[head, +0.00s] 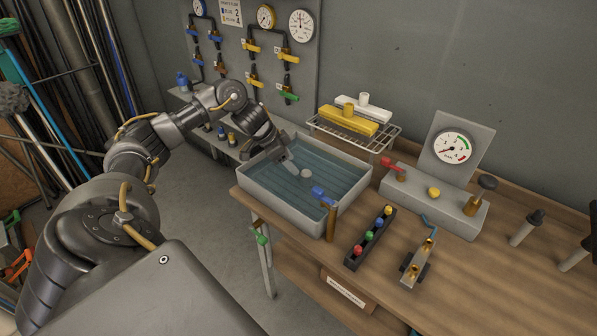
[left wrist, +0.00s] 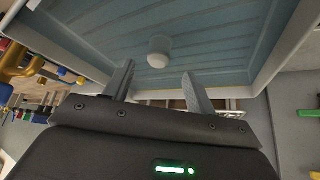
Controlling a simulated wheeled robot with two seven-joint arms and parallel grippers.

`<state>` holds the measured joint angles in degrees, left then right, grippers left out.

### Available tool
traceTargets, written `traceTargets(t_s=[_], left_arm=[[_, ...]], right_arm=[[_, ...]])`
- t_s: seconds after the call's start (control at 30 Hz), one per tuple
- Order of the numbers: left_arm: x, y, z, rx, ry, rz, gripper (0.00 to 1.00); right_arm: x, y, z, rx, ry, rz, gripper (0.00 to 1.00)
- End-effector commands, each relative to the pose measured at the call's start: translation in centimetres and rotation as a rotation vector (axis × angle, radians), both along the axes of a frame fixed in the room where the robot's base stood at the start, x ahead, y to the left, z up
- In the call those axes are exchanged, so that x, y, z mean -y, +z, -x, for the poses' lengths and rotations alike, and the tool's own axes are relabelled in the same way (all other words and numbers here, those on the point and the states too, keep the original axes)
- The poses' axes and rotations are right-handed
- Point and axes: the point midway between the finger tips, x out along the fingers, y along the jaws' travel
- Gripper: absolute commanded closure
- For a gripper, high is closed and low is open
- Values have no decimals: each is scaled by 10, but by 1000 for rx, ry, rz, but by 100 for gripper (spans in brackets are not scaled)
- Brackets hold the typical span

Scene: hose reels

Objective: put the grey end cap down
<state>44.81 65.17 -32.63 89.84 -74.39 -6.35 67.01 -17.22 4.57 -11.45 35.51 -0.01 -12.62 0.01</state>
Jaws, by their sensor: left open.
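A small pale grey end cap (head: 306,174) lies in the blue-floored tub (head: 259,192) on the bench. In the left wrist view the end cap (left wrist: 158,56) shows as a short rounded piece on the ridged blue floor. My left gripper (head: 289,157) reaches down into the tub from the back left. Its two fingers (left wrist: 160,77) are apart with nothing between them, and the cap shows just beyond the fingertips. I see no contact between them. My right gripper is out of view.
A blue-handled tap (head: 323,195) stands at the tub's front right corner. A wire rack (head: 355,133) with yellow and white pieces is behind. A gauge block (head: 435,200), a strip of coloured caps (head: 370,238) and a brass fitting (head: 417,262) stand to the right.

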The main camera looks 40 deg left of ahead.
Motion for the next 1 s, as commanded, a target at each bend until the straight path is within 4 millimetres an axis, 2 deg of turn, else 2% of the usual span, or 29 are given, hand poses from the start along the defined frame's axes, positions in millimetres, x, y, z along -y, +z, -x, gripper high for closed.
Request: traceTargets(t_s=[0.1,0.3,0.9,1.0], left_arm=[[-7,17,8,3,0,-3,44],[-11,32,16,2,0,-1,44],[-12,34,17,0,0,0,44],[-12,41,17,0,1,-1,44]], right_arm=[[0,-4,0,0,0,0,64],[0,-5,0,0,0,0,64],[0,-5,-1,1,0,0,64],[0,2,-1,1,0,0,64]])
